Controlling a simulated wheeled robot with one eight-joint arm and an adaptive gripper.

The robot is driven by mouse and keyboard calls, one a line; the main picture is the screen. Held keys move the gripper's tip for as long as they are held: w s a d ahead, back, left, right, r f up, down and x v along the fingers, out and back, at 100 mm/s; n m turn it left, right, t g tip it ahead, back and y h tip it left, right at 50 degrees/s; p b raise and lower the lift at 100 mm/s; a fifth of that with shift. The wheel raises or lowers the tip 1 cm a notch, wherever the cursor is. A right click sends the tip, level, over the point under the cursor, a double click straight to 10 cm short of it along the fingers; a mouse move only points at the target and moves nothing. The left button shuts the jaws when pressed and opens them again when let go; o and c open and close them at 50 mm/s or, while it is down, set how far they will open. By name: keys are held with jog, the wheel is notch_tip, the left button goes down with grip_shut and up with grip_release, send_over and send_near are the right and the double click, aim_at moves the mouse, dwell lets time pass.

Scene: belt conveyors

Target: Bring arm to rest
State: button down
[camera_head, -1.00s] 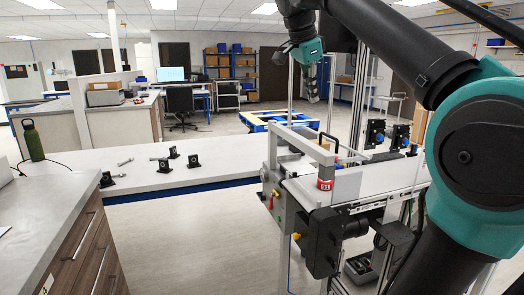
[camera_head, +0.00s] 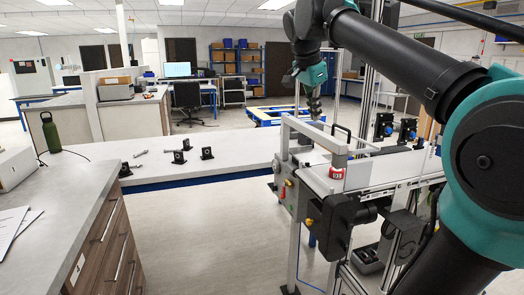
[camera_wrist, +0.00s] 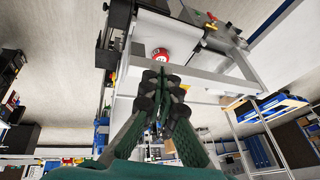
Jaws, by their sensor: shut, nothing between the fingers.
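My gripper (camera_head: 314,106) hangs from my teal and black arm, fingers down, above the far side of the conveyor frame. In the wrist view my gripper (camera_wrist: 168,90) shows its fingers closed together with nothing between them. A red and white can (camera_head: 338,168) stands on the belt conveyor (camera_head: 385,170), near its left end beside a grey frame. The can also shows in the wrist view (camera_wrist: 161,54), beyond the fingertips and apart from them.
A metal frame (camera_head: 285,150) rises at the conveyor's left end. A white bench (camera_head: 225,150) with several small black brackets runs left. A drawer counter (camera_head: 75,195) with a green bottle (camera_head: 50,132) stands at front left. Open floor lies between.

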notch_tip(320, 180, down, 25)
jog(key=s+d+n+y, duration=0.1)
jog(key=s+d+n, duration=0.1)
jog(key=n, duration=0.4)
jog(key=s+d+f+n+y, duration=0.1)
jog(key=s+f+n, duration=0.2)
jog(key=s+f, duration=0.4)
jog(key=s+f+n, duration=0.3)
jog(key=s+f, duration=0.4)
jog(key=f, duration=0.7)
jog(key=shift+s+d+f+n+y, duration=0.3)
jog(key=shift+s+d+n+y, duration=0.05)
jog(key=shift+d+n+y, duration=0.05)
